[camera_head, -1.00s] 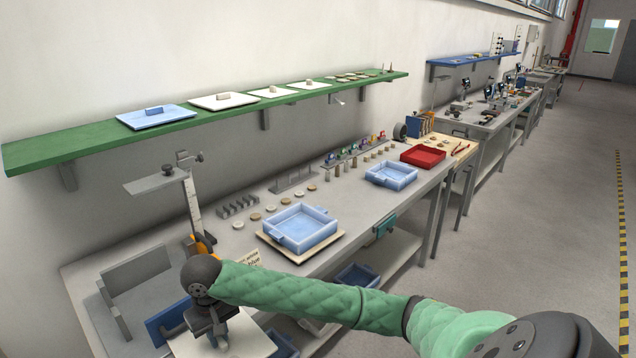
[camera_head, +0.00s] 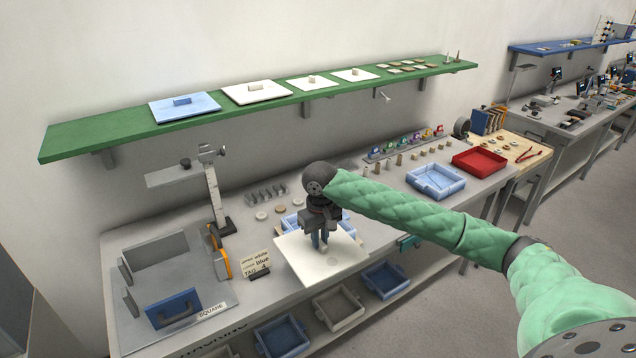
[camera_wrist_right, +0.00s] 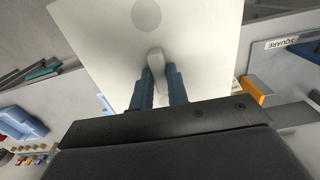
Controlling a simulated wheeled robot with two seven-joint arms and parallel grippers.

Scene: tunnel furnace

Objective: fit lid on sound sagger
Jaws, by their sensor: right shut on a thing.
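My right gripper (camera_head: 321,242) is shut on the raised handle of a square white lid (camera_head: 297,264). The wrist view also shows the lid (camera_wrist_right: 105,45), with the blue fingers (camera_wrist_right: 160,85) on both sides of its pale handle (camera_wrist_right: 156,62). The lid is held about level above the bench's front part. A light blue sagger (camera_head: 290,221) is behind it in the head view, mostly hidden by the gripper and lid. Another light blue sagger (camera_head: 436,192) stands open farther right on the bench. My left gripper is not in view.
A red tray (camera_head: 480,170) stands right. A green shelf (camera_head: 90,139) with lids overhangs the back. Trays sit below the bench.

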